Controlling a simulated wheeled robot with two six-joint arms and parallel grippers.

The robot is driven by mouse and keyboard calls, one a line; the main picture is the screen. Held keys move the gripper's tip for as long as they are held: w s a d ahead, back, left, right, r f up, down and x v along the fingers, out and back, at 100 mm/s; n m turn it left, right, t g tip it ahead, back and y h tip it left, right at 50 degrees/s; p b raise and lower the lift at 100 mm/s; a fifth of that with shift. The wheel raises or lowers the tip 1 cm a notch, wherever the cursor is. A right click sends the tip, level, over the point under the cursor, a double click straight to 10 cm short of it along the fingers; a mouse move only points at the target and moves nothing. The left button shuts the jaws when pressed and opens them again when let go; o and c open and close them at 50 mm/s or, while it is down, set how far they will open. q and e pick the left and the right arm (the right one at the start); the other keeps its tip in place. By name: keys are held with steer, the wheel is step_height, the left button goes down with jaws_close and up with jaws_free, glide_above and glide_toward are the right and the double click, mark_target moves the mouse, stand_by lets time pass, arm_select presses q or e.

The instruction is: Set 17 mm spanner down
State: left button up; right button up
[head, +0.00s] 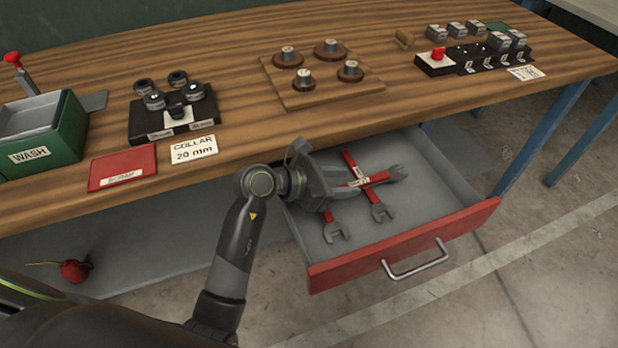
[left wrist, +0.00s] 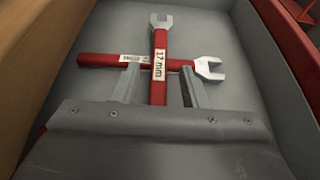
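The 17 mm spanner (head: 380,178) has a red handle and grey jaw and lies in the open drawer (head: 440,195), across another red spanner (head: 379,207). In the left wrist view the labelled 17 mm spanner (left wrist: 159,85) points away from me, over the crossing spanner (left wrist: 95,60). My left gripper (head: 348,187) is low in the drawer. Its fingers (left wrist: 159,78) stand open on both sides of the 17 mm handle, with gaps visible. A third spanner's jaw (head: 335,231) shows below the gripper; the gripper hides much of its handle. My right gripper is not in view.
The drawer has a red front (head: 400,248) and a metal handle (head: 417,262). Above, the wooden bench (head: 235,100) carries a green WASH bin (head: 60,140), a 20 mm collar card (head: 194,149), a pegged board (head: 320,92) and a black switch block (head: 475,57). The drawer's right side is clear.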

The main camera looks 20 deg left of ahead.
arm_select(q)
steer(key=v, duration=1.2)
steer(key=shift+r, duration=0.2)
